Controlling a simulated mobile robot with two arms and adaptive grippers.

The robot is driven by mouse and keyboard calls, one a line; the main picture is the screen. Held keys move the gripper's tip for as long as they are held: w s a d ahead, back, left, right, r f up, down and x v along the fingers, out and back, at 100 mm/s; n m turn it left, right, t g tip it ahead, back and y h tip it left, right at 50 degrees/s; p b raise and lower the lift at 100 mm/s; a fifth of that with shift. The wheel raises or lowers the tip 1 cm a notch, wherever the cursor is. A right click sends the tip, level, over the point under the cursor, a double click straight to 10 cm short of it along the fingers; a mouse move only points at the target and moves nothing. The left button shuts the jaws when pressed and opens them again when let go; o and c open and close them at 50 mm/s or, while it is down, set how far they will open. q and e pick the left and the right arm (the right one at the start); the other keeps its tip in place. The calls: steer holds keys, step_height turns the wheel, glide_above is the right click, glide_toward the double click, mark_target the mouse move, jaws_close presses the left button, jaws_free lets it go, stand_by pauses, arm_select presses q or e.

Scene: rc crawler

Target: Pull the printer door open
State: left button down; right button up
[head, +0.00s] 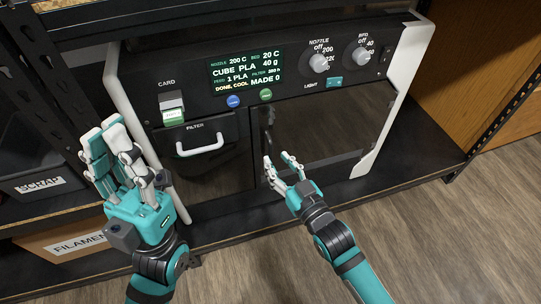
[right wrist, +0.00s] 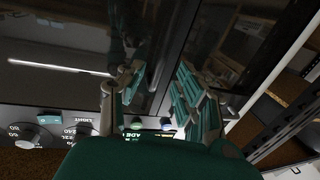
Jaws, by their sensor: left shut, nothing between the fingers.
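The printer (head: 225,55) stands on a dark shelf. Its dark glassy door (head: 325,118) fills the right part of the front and looks shut. A slim dark handle (head: 269,116) runs along the door's left edge. My right gripper (head: 279,160) is open in front of the door's lower left, just below the handle; contact cannot be told. In the right wrist view its fingers (right wrist: 150,95) are spread before the dark, reflective door (right wrist: 60,60). My left gripper (head: 103,128) is shut and empty, fingers pointing up, left of the filter drawer.
The filter drawer (head: 200,155) has a white handle. Above are a card slot (head: 171,104), a lit screen (head: 245,72), buttons and knobs (head: 319,63). Scrap (head: 45,185) and filament (head: 75,243) bins sit at the left. Wooden floor (head: 440,230) is clear in front.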

mark_target(272, 154)
steer(key=shift+b+x, duration=0.5)
steer(key=shift+x, duration=1.75)
jaws_close()
